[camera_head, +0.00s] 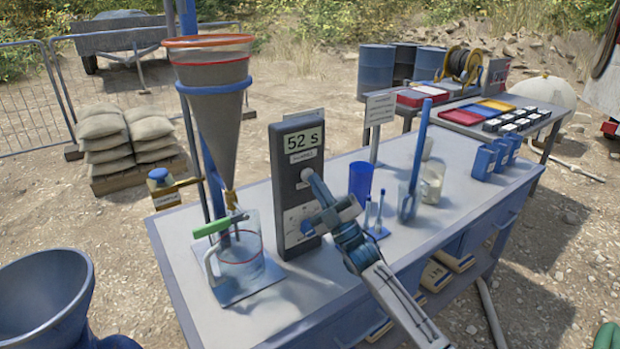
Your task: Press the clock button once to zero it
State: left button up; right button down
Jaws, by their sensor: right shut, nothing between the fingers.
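The clock (297,190) is a tall dark grey box standing upright on the table, its lit display (303,142) reading "52 S". A small label is under the display, and a dial shows low on its front. My right gripper (313,181) comes in from the lower right, shut and empty, with its tips at the middle of the clock's front. My left gripper is not in view.
Left of the clock, a mud-filled funnel (211,110) hangs above a clear jug (240,256) with a green-handled valve (220,224). To the right stand a blue cup (360,180), a beaker (431,183) and a small sign (379,110). The front right tabletop is mostly clear.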

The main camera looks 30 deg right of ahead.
jog(key=shift+w, duration=0.25)
jog(key=shift+s+r, duration=0.1)
jog(key=shift+s, duration=0.05)
dwell(0.4)
jog(key=shift+s+p, duration=0.45)
jog(key=shift+s, duration=0.4)
jog(key=s+p, duration=0.2)
jog(key=s, duration=0.1)
jog(key=s+p, duration=0.1)
jog(key=s, duration=0.1)
jog(key=shift+d+p, duration=0.25)
jog(key=shift+p, duration=0.15)
dwell(0.4)
